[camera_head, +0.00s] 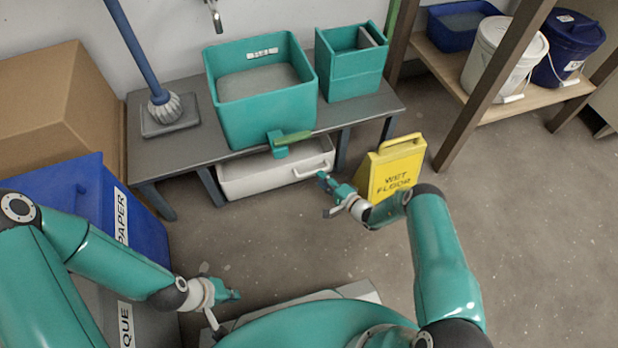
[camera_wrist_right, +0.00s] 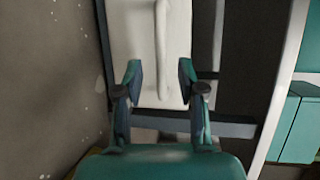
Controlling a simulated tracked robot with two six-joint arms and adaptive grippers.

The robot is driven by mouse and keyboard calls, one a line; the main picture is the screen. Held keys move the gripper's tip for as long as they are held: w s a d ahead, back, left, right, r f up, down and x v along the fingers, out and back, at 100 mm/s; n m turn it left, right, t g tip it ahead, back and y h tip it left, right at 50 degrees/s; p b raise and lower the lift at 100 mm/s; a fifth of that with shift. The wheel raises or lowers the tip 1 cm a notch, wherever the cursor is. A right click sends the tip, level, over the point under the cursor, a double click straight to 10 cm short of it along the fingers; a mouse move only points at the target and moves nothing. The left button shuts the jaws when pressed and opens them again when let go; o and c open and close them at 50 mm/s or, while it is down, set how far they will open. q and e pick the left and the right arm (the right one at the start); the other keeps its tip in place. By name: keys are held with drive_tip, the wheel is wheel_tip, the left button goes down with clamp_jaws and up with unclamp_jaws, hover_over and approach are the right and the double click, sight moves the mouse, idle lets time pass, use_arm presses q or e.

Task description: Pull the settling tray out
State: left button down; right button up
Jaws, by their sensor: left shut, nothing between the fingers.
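The settling tray (camera_head: 255,180) is a white, shallow tray under the grey bench, below the teal sink. Its pale handle (camera_head: 313,170) is on the front side, towards the right end. My right gripper (camera_head: 328,195) is open and empty, in front of the tray's right end. In the right wrist view the white tray (camera_wrist_right: 128,30) lies ahead, and its bar handle (camera_wrist_right: 162,55) runs lengthwise between the lines of the open fingers (camera_wrist_right: 159,75); no contact shows. My left gripper (camera_head: 224,305) is shut and empty, low at the left, away from the tray.
A yellow wet-floor sign (camera_head: 393,170) stands close right of my right gripper. Bench legs (camera_head: 210,187) flank the tray. The floor before the tray is clear.

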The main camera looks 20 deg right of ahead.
drive_tip(key=b+x, duration=0.2)
drive_tip(key=x, duration=0.3)
drive_tip(key=shift+w+a+f, duration=0.1)
clamp_jaws()
